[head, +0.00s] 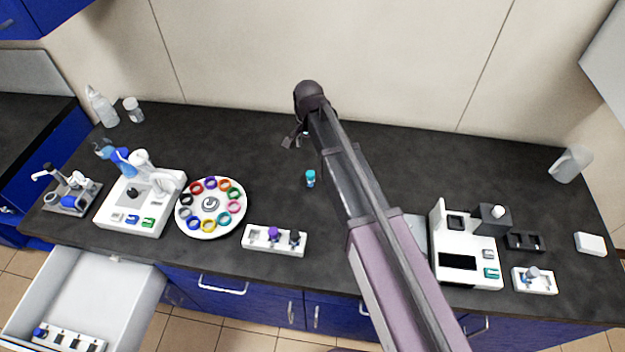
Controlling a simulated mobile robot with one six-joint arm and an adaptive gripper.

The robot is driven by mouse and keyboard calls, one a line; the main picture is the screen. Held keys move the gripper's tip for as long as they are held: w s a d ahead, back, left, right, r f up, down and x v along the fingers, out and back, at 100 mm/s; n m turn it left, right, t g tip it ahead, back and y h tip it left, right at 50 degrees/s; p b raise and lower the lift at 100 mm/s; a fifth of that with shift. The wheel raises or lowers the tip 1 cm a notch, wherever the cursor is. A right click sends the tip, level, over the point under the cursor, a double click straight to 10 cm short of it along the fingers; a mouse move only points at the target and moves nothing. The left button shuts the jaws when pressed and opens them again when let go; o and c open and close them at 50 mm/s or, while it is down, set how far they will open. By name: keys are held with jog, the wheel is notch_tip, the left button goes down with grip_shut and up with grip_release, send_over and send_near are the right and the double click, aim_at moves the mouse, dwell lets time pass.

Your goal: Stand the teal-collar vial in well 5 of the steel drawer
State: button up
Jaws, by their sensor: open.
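A small vial with a teal top (310,178) stands upright on the dark counter, left of my arm. My gripper (297,138) is open, behind the vial in this view and apart from it; its fingers are small and partly hidden by the arm. An open pale drawer (85,285) sticks out at the lower left. In its front part lies a white rack (68,340) with a blue-topped vial (40,332) at its left end and several dark wells to the right. Well numbers cannot be read.
A white carousel (210,232) with coloured rings and a white rack (262,248) with purple and dark vials stand between drawer and teal vial. White machines stand left (112,212) and right (442,262). Bottles (104,108) are at the back left. The counter around the teal vial is clear.

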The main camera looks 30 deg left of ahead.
aim_at(310, 174)
jog(key=shift+f, duration=0.15)
notch_tip(310, 174, down, 8)
jog(key=b, duration=0.8)
jog(key=shift+f, duration=0.2)
jog(key=shift+b, duration=0.35)
jog(key=shift+s+d+f+b, duration=0.1)
jog(key=shift+f+b, duration=1.15)
jog(key=shift+f, duration=0.05)
jog(key=shift+d+f+b, duration=0.1)
jog(key=shift+f+b, duration=1.15)
jog(key=shift+f, duration=0.05)
grip_shut()
